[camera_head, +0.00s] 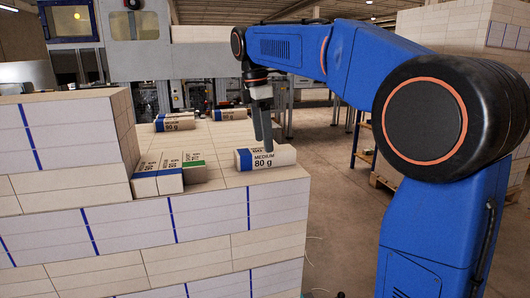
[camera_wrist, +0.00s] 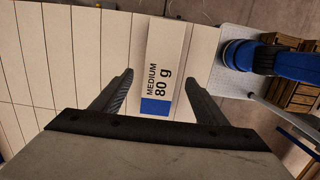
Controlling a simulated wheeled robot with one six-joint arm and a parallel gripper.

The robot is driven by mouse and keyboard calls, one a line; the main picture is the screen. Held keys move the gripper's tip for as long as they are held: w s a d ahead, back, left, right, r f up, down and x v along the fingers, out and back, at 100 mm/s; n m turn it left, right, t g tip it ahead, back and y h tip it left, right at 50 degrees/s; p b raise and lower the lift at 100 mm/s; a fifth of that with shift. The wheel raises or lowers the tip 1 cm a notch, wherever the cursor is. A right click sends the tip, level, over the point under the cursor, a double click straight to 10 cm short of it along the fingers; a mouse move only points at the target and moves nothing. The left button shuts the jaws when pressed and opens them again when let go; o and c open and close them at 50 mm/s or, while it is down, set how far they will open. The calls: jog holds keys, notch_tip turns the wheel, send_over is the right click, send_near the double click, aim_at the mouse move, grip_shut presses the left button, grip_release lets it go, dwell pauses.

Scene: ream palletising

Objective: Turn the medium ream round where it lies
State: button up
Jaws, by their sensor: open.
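The medium ream (camera_head: 276,160) lies near the right edge of the stack top. It is a white pack with a blue end and the print "MEDIUM 80 g", facing the head camera. In the wrist view the ream (camera_wrist: 170,62) points away from me, its blue end nearest. My gripper (camera_head: 266,146) hangs down over the ream. Its two fingers (camera_wrist: 158,78) stand apart, one on each side of the ream's near part in the wrist view. The gripper is open. I cannot tell whether either finger touches the ream, or how far down the tips reach.
The stack top (camera_head: 225,140) is pale, with bare room around the ream. Smaller reams with blue and green ends (camera_head: 170,174) stand to its left, by a higher stack (camera_head: 60,150). Other labelled reams (camera_head: 175,123) lie farther back. The stack's right edge drops to the floor (camera_head: 335,200).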

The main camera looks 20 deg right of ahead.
aim_at(265, 157)
jog(key=shift+d+f, duration=0.2)
jog(key=shift+f, duration=1.1)
jog(key=shift+d+f, duration=0.15)
jog(key=shift+f, duration=1.1)
jog(key=c, duration=1.4)
jog(key=shift+r, duration=0.1)
jog(key=shift+c, duration=0.2)
jog(key=shift+r, duration=0.1)
jog(key=n, duration=0.3)
jog(key=shift+n+t, duration=0.4)
jog(key=shift+n, duration=1.1)
